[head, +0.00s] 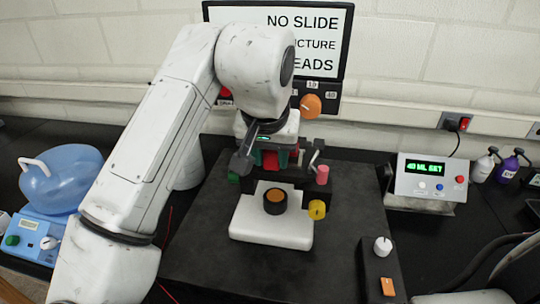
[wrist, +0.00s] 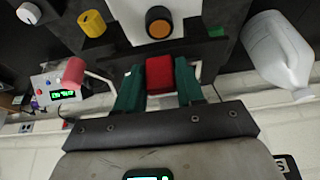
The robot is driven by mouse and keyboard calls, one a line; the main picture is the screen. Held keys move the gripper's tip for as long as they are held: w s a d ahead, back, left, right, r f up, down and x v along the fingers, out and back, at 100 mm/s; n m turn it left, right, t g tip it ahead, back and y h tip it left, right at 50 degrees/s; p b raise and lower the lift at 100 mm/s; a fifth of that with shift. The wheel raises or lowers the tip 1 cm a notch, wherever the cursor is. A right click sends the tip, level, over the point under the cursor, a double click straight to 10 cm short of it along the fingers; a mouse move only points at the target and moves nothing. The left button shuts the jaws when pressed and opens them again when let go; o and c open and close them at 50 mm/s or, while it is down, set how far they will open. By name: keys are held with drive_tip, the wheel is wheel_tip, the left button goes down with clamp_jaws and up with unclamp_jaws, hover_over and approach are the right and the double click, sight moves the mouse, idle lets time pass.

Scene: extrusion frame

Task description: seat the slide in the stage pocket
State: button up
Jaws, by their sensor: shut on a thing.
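My gripper (head: 271,159) has green fingers and is shut on a red block, in front of the screen and over the microscope-like stand. In the wrist view, the red block (wrist: 159,73) sits between the two green fingertips (wrist: 159,88). It looks like the slide's grip; I cannot make out any glass. Dark stage parts (head: 298,178) lie around and below the fingers in the head view. The stage pocket cannot be made out, and I cannot tell whether the block touches the stage.
The white stand base (head: 272,229) carries a round orange-and-black part (head: 275,201). A yellow knob (head: 317,209) and a pink cylinder (head: 322,174) stand close right of my gripper. The screen (head: 325,42) reads "NO SLIDE". A blue jug (head: 62,178) stands left; a control box (head: 430,178) right.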

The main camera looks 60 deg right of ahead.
drive_tip(key=shift+a+f, duration=0.2)
drive_tip(key=shift+f, duration=0.4)
drive_tip(key=o, duration=1)
drive_tip(key=b+v, duration=0.1)
drive_tip(key=v, duration=1.1)
drive_tip(key=shift+d, duration=0.1)
drive_tip(key=shift+s, duration=0.1)
